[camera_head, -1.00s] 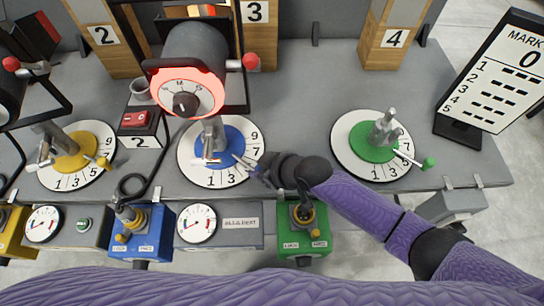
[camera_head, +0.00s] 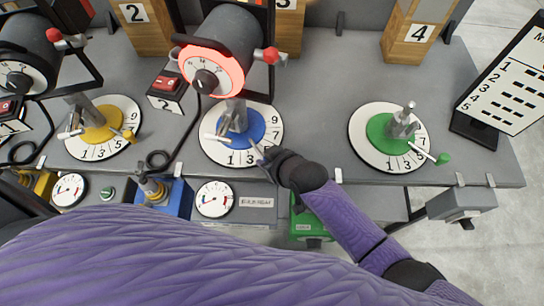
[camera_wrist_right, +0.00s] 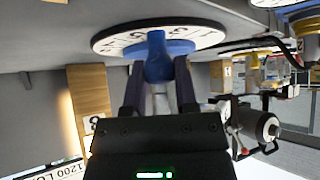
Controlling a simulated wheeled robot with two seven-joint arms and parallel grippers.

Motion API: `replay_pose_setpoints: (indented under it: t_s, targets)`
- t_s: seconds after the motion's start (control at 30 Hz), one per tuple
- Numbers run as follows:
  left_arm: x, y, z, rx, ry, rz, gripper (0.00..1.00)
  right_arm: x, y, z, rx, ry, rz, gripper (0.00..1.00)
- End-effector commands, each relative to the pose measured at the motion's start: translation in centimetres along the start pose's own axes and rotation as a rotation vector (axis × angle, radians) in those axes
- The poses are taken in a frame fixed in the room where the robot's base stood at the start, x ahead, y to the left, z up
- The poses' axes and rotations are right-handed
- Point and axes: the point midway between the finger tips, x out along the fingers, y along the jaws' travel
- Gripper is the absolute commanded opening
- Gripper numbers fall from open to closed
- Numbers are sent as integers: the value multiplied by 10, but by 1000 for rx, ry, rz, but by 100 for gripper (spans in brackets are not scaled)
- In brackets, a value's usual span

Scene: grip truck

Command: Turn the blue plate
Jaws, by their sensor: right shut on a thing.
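The blue plate (camera_head: 257,126) is a round disc inside a white number ring (camera_head: 213,145) on the grey bench, with a metal clamp post on it. My right gripper (camera_head: 264,155) reaches the plate's front right edge, near the numbers 3 and 5. In the right wrist view my right gripper (camera_wrist_right: 160,82) is shut on the plate's blue handle (camera_wrist_right: 157,52), which sits between the two fingers below the disc's rim. The fingers partly hide the handle's end. My left gripper is not in view.
A yellow plate (camera_head: 103,128) stands left and a green plate (camera_head: 381,139) right, each with a number ring. A grey drum with a red-lit dial (camera_head: 216,74) overhangs behind the blue plate. A scoreboard (camera_head: 512,85) stands far right. Bench between blue and green is mostly clear.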

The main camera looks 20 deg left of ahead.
Motion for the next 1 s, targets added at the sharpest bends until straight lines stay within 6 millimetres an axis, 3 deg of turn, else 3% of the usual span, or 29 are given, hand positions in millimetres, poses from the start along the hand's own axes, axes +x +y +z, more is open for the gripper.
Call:
replay_pose_setpoints:
  t_s: [0.27,0.3,0.47,0.77,1.0]
  targets:
    - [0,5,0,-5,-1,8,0,0,0,0,0,2,1,0]
    - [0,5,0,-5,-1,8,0,0,0,0,0,2,1,40]
    - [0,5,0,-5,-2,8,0,0,0,0,0,1,0,72]
    - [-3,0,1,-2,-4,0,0,-4,0,-1,0,0,1,72]
    - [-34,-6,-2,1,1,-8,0,-56,0,-4,-1,0,1,72]
